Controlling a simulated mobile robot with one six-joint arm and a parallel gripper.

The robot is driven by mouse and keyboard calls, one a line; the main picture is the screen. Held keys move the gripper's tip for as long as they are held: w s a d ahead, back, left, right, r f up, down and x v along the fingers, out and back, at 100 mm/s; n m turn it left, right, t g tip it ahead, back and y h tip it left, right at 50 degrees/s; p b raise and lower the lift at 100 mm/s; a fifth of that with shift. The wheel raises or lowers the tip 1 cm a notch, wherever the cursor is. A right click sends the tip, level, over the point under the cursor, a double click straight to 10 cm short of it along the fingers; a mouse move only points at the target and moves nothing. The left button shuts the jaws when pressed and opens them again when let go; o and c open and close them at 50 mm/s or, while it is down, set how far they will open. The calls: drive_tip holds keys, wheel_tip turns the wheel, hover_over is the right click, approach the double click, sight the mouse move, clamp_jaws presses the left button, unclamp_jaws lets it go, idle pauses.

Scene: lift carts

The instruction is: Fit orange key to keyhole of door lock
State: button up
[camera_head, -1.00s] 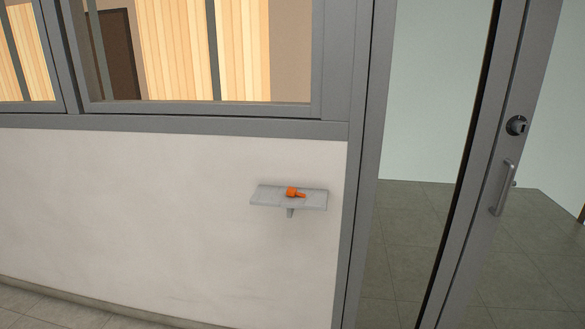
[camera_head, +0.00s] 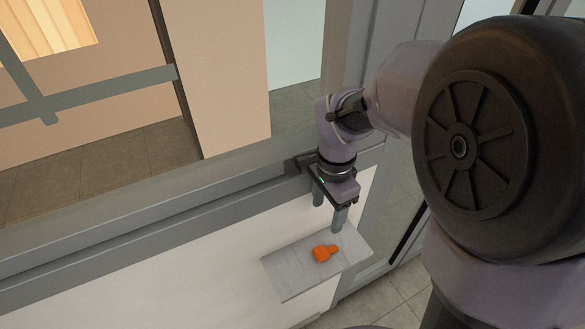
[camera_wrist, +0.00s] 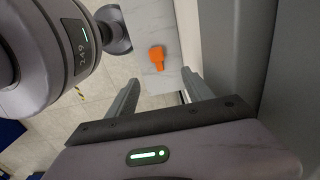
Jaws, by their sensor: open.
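The orange key (camera_head: 323,254) lies flat on a small grey wall shelf (camera_head: 286,272). My gripper (camera_head: 329,214) is open and empty, pointing down above the back of the shelf, apart from the key. In the wrist view the key (camera_wrist: 157,58) lies on the pale shelf (camera_wrist: 150,18), beyond the two spread fingers (camera_wrist: 158,97). The door lock and its keyhole are not in view in either present frame.
The shelf is fixed to a white wall (camera_head: 190,285) under a grey window frame (camera_head: 180,215). A grey door frame (camera_head: 385,215) stands right of the shelf. My arm covers much of the right side of the head view.

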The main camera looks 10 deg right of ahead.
drive_tip(key=b, duration=0.1)
hover_over(323, 250)
wheel_tip(323, 250, down, 6)
wheel_tip(323, 250, down, 11)
drive_tip(key=shift+r+b, duration=0.2)
drive_tip(key=shift+b, duration=1)
drive_tip(key=shift+s+r, duration=0.1)
drive_tip(key=shift+c, duration=0.4)
clamp_jaws()
drive_tip(key=shift+r, duration=0.1)
